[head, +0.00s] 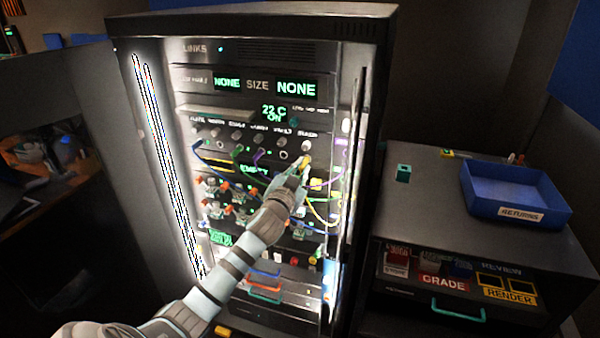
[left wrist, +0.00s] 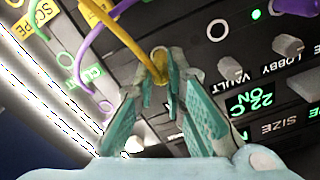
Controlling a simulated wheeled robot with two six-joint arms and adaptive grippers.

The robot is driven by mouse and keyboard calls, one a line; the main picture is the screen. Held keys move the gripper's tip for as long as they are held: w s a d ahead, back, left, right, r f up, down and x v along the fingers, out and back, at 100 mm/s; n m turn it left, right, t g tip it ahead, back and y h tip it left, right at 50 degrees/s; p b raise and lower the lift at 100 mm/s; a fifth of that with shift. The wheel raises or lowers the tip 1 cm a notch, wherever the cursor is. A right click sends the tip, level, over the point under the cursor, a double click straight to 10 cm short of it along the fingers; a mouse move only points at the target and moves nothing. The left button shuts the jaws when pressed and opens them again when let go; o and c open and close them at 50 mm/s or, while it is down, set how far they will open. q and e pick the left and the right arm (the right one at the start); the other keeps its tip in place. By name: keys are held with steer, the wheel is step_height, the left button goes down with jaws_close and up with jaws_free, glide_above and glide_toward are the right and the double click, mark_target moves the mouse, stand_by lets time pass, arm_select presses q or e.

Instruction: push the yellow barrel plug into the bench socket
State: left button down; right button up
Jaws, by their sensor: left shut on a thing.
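The yellow barrel plug (left wrist: 160,80) is between the fingers of my left gripper (left wrist: 165,95) in the left wrist view, with its yellow cable (left wrist: 125,42) running up and left. In the head view my left gripper (head: 298,174) is shut on the plug (head: 305,161) at the rack front, below the rightmost knob (head: 306,146). My right gripper is not in view.
Purple (left wrist: 95,38) and green (left wrist: 33,18) cables hang close to my left gripper. Knobs (left wrist: 230,68) stick out beside it. A blue returns tray (head: 516,211) sits on the right cabinet.

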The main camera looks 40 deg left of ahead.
arm_select(q)
steer(key=shift+w+a, duration=0.15)
steer(key=shift+w, duration=0.35)
steer(key=c, duration=1.6)
jaws_free()
steer(key=shift+o, duration=0.2)
steer(key=shift+s, duration=0.1)
steer(key=v, duration=1.2)
